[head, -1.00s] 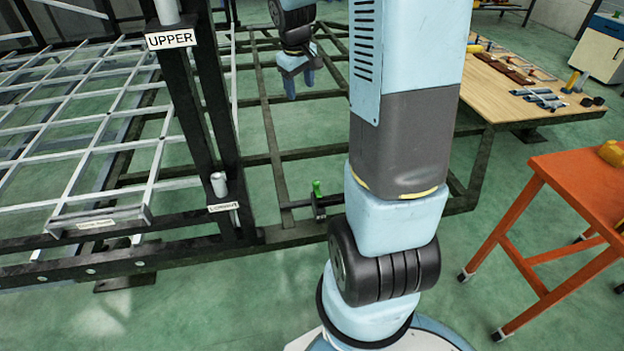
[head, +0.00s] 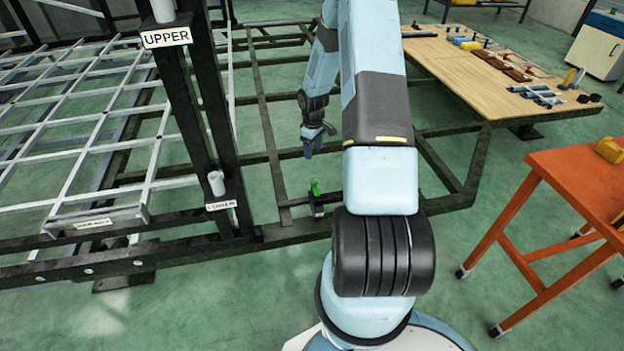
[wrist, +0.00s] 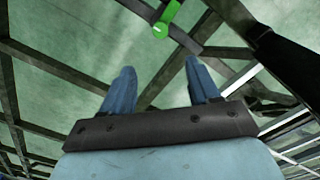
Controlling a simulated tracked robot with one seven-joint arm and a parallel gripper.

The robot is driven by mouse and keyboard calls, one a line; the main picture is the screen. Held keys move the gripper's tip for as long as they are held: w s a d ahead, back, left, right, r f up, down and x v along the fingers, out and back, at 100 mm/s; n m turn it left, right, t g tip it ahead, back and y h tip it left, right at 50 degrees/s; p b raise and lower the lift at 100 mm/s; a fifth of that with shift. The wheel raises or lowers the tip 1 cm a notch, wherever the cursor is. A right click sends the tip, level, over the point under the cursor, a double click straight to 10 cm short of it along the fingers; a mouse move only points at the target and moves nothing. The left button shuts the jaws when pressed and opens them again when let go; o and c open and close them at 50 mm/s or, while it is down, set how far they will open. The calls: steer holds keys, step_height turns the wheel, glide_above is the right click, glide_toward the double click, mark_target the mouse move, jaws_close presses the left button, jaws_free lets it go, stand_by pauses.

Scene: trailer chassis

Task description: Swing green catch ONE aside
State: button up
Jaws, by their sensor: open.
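The green catch (head: 315,188) stands on a dark bracket on the chassis frame, left of my arm's base in the head view. In the wrist view the green catch (wrist: 161,29) is at the top, beyond the fingertips, with a green bar running up and right from its round end. My gripper (head: 312,150) hangs above and a little behind the catch in the head view, fingers downward. In the wrist view my gripper (wrist: 157,72) is open, its two blue fingers apart with nothing between them. It does not touch the catch.
A dark post with an UPPER label (head: 166,38) and a lower label (head: 221,205) stands to the left. A pale grid panel (head: 90,130) lies behind it. A wooden table (head: 470,75) with tools and an orange bench (head: 570,165) are on the right.

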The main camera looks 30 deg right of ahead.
mark_target(314, 180)
step_height(314, 180, down, 16)
steer(key=shift+s+d+r, duration=0.1)
steer(key=shift+r, duration=0.1)
stand_by(0.5)
steer(key=shift+c, duration=0.3)
